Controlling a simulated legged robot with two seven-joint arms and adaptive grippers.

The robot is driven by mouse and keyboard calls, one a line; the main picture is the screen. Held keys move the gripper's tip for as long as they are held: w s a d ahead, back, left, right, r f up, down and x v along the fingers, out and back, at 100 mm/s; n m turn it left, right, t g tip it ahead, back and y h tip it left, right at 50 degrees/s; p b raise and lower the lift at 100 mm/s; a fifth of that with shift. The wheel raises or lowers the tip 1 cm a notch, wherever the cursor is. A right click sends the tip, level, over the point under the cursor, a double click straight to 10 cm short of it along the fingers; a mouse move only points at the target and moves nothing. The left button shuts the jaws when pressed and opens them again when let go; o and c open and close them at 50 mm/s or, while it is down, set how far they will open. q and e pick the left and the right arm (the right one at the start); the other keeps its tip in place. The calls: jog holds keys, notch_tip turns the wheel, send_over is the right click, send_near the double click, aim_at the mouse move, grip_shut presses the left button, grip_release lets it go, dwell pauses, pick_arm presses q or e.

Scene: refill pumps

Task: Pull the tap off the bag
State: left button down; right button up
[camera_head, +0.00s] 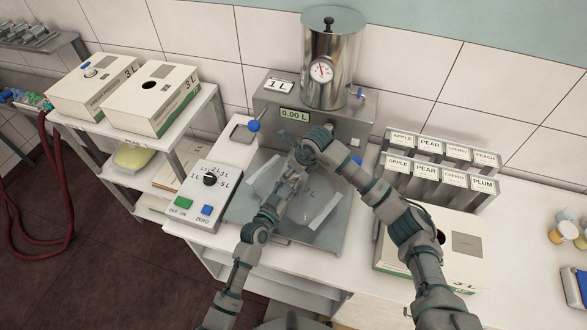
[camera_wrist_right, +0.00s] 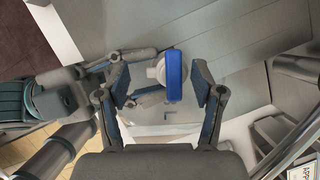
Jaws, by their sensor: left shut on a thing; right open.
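The clear bag (camera_head: 312,212) marked 3 L lies flat on the grey metal plate of the filling machine. The tap (camera_wrist_right: 173,76), with a blue front and a white body, shows in the right wrist view at the bag's neck. My left gripper (camera_head: 289,178) is shut at the bag's neck, just beside the tap; its exact hold is partly hidden. My right gripper (camera_head: 304,148) is open above it. In the right wrist view my right gripper's fingers (camera_wrist_right: 163,92) stand on either side of the tap, with a gap on both sides.
The machine (camera_head: 292,117) with a steel tank (camera_head: 331,70) reads 0.00 L behind the bag. A control box (camera_head: 207,190) stands at left. Labelled flavour racks (camera_head: 427,180) and an open carton (camera_head: 465,243) stand at right. Two cartons sit on the left shelf (camera_head: 190,115).

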jog(key=shift+a+f, duration=0.15)
jog(key=shift+f, duration=0.05)
grip_shut()
jog(key=shift+w+d, duration=0.2)
jog(key=shift+d, duration=0.1)
dwell(0.4)
jog(key=shift+r, duration=1.1)
jog(key=shift+w, duration=0.1)
